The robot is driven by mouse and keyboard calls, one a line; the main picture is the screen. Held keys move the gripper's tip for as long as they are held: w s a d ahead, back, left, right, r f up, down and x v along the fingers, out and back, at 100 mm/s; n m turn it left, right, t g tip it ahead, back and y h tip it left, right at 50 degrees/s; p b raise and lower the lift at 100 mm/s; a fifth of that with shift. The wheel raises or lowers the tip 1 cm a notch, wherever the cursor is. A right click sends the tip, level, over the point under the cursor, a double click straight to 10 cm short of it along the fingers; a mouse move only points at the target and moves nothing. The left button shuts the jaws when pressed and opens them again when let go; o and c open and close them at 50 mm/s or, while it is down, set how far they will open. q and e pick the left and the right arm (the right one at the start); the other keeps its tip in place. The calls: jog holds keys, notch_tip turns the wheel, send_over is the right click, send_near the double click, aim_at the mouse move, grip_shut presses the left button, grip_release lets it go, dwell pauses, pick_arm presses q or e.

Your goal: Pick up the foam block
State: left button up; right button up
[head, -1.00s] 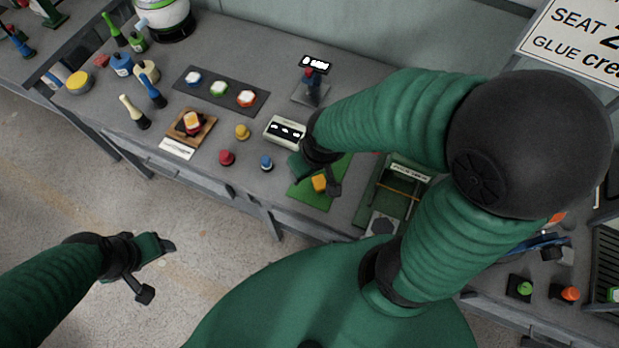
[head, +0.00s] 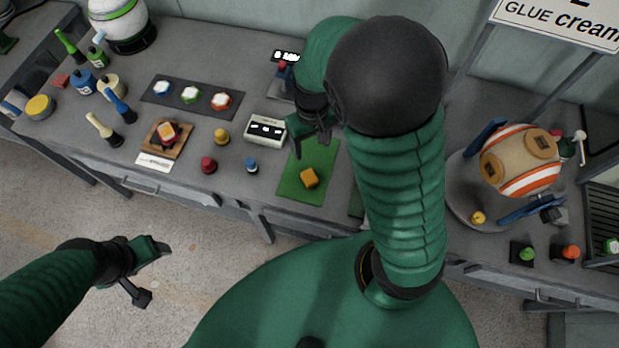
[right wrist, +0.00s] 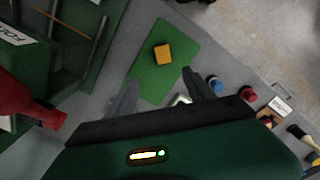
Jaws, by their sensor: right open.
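The foam block is a small orange-yellow block (head: 309,178) lying on a green mat (head: 292,188) near the bench's front edge. It also shows in the right wrist view (right wrist: 163,53), on the mat beyond my fingertips. My right gripper (head: 311,145) is open and empty. It is behind and above the block, apart from it, over the mat's far end. In the right wrist view, its two fingers (right wrist: 160,88) are spread wide. My left gripper (head: 154,272) is open and empty over the floor, in front of the bench.
A white box with a dark panel (head: 265,130) stands left of the mat. A green-framed stand (right wrist: 75,40) is beside the mat in the right wrist view. My right arm hides part of the bench.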

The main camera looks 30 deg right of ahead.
aim_at(309, 176)
jog(key=f, duration=0.5)
jog(key=f+b, duration=0.1)
jog(key=f, duration=0.4)
jog(key=f+b, duration=0.1)
jog(key=f, duration=0.5)
jog(key=shift+s+a, duration=0.15)
jog(key=shift+a, duration=0.25)
jog(key=shift+a+f, duration=0.1)
jog(key=c, duration=0.7)
grip_shut()
